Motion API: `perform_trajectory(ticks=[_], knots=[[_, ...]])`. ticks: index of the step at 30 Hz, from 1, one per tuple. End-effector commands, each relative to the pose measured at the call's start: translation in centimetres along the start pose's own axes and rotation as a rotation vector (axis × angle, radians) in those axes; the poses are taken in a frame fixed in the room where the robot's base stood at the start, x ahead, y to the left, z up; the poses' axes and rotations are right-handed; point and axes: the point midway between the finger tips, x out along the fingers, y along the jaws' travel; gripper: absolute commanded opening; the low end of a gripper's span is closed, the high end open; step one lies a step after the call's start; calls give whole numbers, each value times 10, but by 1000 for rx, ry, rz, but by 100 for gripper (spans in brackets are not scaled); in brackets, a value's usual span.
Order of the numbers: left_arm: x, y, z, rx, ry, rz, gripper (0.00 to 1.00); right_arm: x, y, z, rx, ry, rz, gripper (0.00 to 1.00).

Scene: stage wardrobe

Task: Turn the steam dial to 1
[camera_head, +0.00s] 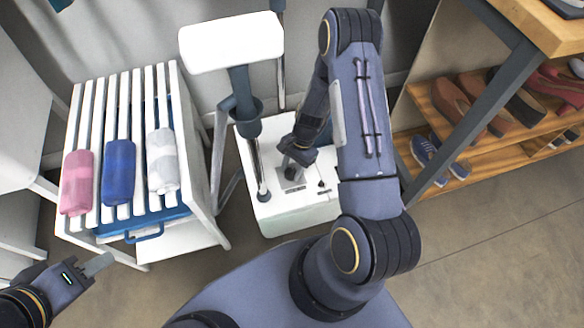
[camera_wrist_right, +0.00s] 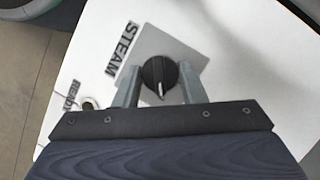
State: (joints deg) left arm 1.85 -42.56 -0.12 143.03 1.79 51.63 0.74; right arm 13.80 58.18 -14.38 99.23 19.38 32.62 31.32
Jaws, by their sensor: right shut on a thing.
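The steam dial (camera_wrist_right: 160,78) is a round black knob with a white pointer line, on a grey square plate next to the word STEAM in the right wrist view. The pointer faces the lower edge of that view. My right gripper (camera_wrist_right: 160,88) has a finger on each side of the dial and is shut on it. In the head view the right gripper (camera_head: 296,158) is over the white steamer base (camera_head: 300,214) and hides most of the dial. My left gripper (camera_head: 98,264) is at the lower left, away from the steamer; its finger gap is unclear.
A white slatted rack (camera_head: 96,110) with pink, blue and grey rolls stands left. The steamer's pole (camera_head: 257,160) rises beside my right gripper. A wooden shoe shelf (camera_head: 478,170) stands right. The floor at lower right is free.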

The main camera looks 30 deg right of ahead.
Motion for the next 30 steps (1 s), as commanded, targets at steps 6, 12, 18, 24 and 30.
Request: perform_trajectory(ticks=[6, 12, 18, 24, 30], knots=[[-1, 1, -1, 0, 0, 0, 36, 0, -2, 0, -138, 1, 57, 14], [-1, 1, -1, 0, 0, 0, 36, 0, -3, 0, -311, 1, 129, 14], [-1, 0, 0, 0, 0, 0, 36, 0, -4, 1, -485, 1, 201, 14], [0, 0, 0, 0, 0, 0, 36, 0, -5, 1, -648, 1, 268, 14], [0, 0, 0, 0, 0, 0, 36, 1, -5, 2, -776, 0, 322, 14]])
